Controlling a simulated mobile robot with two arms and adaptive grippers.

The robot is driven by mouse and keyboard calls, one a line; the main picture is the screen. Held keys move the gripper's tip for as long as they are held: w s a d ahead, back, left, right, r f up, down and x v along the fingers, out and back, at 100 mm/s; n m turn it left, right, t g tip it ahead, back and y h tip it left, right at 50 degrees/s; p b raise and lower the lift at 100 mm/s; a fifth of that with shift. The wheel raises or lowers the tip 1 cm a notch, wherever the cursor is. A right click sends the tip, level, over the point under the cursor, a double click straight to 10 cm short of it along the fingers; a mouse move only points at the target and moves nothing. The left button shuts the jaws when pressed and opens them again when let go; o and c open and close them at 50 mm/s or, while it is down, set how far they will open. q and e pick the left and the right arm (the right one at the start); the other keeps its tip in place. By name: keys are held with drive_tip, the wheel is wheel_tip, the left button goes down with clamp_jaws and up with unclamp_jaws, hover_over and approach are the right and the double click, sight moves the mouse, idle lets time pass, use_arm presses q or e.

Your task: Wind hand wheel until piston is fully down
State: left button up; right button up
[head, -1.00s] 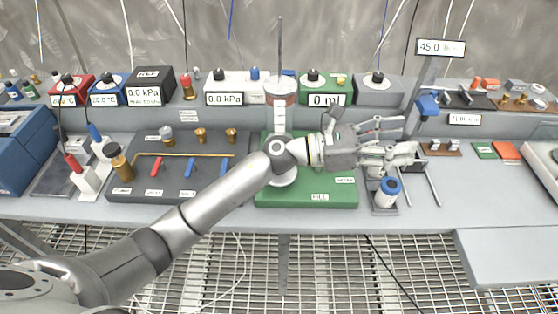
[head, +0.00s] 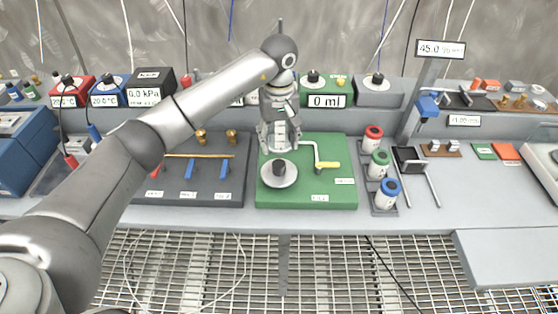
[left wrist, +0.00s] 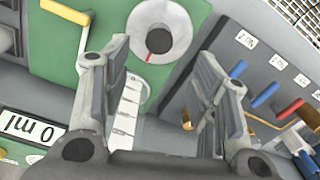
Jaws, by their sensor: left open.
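A white round hand wheel (head: 279,173) with a dark hub lies on a green base (head: 328,190). In the left wrist view the wheel (left wrist: 160,30) shows a red mark on its hub. Behind it stands a white graduated cylinder, whose scale (left wrist: 126,108) shows in the left wrist view; the piston itself I cannot make out. A crank with a yellow handle (head: 327,165) is to the wheel's right. My left gripper (head: 280,146) points down, open and empty, around or in front of the cylinder, just behind the wheel. My right gripper is out of view.
A display (head: 326,101) behind the base reads 0 ml. To the left is a dark panel (head: 215,196) with blue and red levers; to the right a rack holds red, green and blue-capped containers (head: 378,165). The bench front is clear.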

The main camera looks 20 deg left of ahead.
sight(279, 163)
use_arm(q)
wheel_tip(279, 163, down, 7)
drive_tip(key=shift+f+p, duration=0.2)
drive_tip(key=shift+p, duration=0.75)
drive_tip(key=shift+f, duration=0.75)
drive_tip(key=c, duration=1)
